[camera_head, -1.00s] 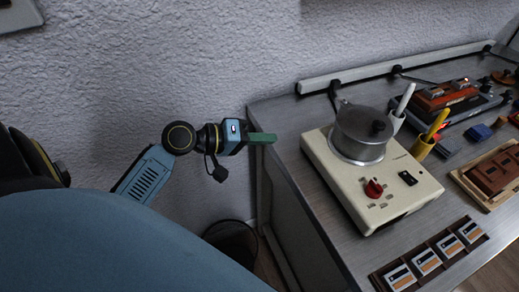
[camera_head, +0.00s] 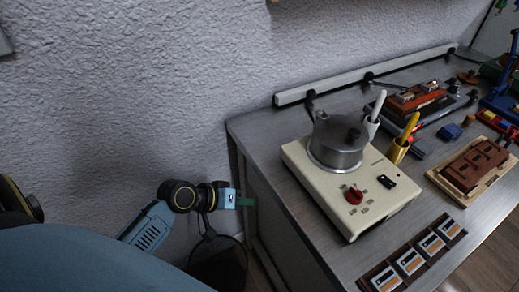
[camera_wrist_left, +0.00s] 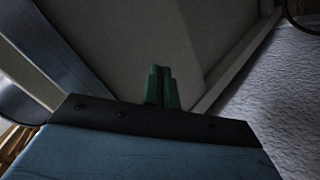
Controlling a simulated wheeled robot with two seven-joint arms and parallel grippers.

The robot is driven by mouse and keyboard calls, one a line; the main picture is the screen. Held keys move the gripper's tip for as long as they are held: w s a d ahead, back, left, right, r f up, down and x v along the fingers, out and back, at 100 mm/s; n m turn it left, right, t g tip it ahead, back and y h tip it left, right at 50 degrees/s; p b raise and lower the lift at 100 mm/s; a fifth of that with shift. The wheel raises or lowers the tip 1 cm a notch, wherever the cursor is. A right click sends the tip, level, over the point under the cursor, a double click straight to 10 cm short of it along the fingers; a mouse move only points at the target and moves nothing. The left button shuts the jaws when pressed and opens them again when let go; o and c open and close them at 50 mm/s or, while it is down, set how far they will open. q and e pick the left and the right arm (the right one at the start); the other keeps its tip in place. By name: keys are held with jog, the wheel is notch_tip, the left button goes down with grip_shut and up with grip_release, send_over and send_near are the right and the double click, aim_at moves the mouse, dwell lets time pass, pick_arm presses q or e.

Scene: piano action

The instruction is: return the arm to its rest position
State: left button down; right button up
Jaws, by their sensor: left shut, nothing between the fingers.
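My left gripper (camera_head: 245,202) has green fingers that are shut and empty. It is at the left side of the workbench (camera_head: 262,125), below the level of the bench top. In the left wrist view the green fingers (camera_wrist_left: 162,88) are side by side, pointing toward a plain grey panel. The left arm comes in from the lower left of the head view, in front of the textured wall. My right gripper is not in view.
On the bench are a cream hotplate (camera_head: 345,190) with a grey pot (camera_head: 337,142), white and yellow holders, a wooden tray (camera_head: 470,165) and a rack of several cartridges (camera_head: 410,262). A dark bin (camera_head: 218,262) stands on the floor below the left arm.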

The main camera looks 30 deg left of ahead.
pick_arm(q)
jog(key=s+a+f+g+y, duration=0.15)
jog(key=s+f, duration=0.25)
jog(key=f, duration=0.5)
jog(key=s+a+f+g+y, duration=0.15)
jog(key=s+f, duration=0.25)
jog(key=f, duration=0.4)
jog(key=s+f+g+y, duration=0.15)
jog(key=s+f, duration=0.25)
jog(key=f, duration=0.5)
jog(key=s+f+m+g, duration=0.1)
jog(key=s+f+m, duration=0.2)
jog(key=s, duration=0.8)
jog(key=s+d+f+m+g+y, duration=0.1)
jog(key=s+f+m+g, duration=0.1)
jog(key=s+f, duration=0.6)
jog(key=s+m, duration=0.1)
jog(key=s, duration=0.1)
jog(key=shift+s+d, duration=0.25)
jog(key=shift+s, duration=0.15)
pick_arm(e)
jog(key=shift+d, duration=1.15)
pick_arm(q)
jog(key=shift+y, duration=0.25)
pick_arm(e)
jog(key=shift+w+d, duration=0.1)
